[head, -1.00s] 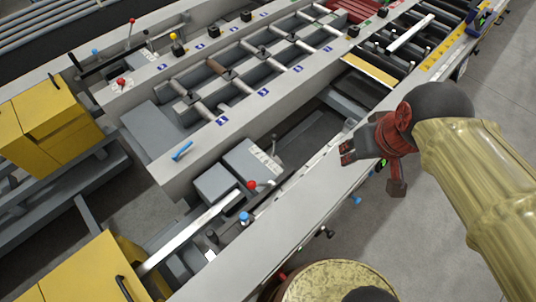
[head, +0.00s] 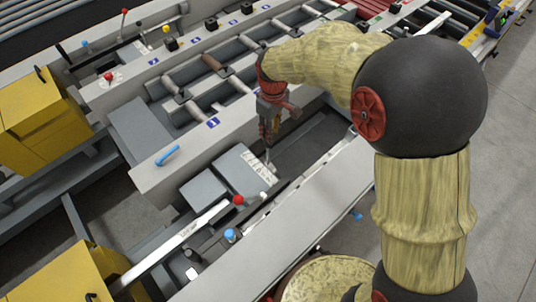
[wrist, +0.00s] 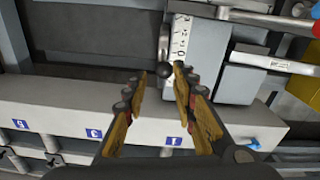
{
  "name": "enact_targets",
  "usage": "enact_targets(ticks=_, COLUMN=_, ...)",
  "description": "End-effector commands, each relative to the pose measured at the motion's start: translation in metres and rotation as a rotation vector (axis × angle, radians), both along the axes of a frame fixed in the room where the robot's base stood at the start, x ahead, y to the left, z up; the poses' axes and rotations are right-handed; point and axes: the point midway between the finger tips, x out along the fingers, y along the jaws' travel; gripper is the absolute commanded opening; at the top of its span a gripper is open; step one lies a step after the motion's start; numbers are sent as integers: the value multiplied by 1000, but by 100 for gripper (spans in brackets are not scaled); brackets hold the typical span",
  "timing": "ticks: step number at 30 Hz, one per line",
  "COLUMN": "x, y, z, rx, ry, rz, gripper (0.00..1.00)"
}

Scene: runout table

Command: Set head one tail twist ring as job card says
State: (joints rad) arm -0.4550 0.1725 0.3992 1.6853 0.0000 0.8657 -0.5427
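A grey block with a white marked scale plate (head: 262,166) stands in the trough behind the near rail. The plate also shows in the wrist view (wrist: 181,38); its marks are too small to read. A metal lever with a dark ball knob (wrist: 166,70) stands beside the plate. I cannot tell which part is the twist ring. My gripper (head: 268,138) points down just above this lever. In the wrist view my gripper (wrist: 160,74) is open, with the knob between or just beyond its fingertips, no clear contact. No readable job card shows.
A red ball knob (head: 238,199) and a blue knob (head: 230,235) stand close by on the near side. A pale beam with numbered blue labels (wrist: 173,141) runs beside the trough. A blue handle (head: 167,155) sits on its end. Yellow cabinets (head: 40,120) stand at left.

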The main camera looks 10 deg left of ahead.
Motion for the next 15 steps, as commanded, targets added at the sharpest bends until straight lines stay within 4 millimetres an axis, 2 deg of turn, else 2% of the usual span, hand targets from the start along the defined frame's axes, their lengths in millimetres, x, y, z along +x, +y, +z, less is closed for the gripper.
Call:
enact_targets(ticks=1, x=1, y=6, z=-10, rx=-4, ry=8, rz=17, gripper=27)
enact_targets(ticks=3, x=2, y=10, z=-17, rx=-7, ry=14, rz=32, gripper=27)
enact_targets(ticks=10, x=2, y=13, z=-40, rx=-10, ry=19, rz=43, gripper=27)
enact_targets(ticks=15, x=1, y=12, z=-73, rx=-10, ry=20, rz=42, gripper=27)
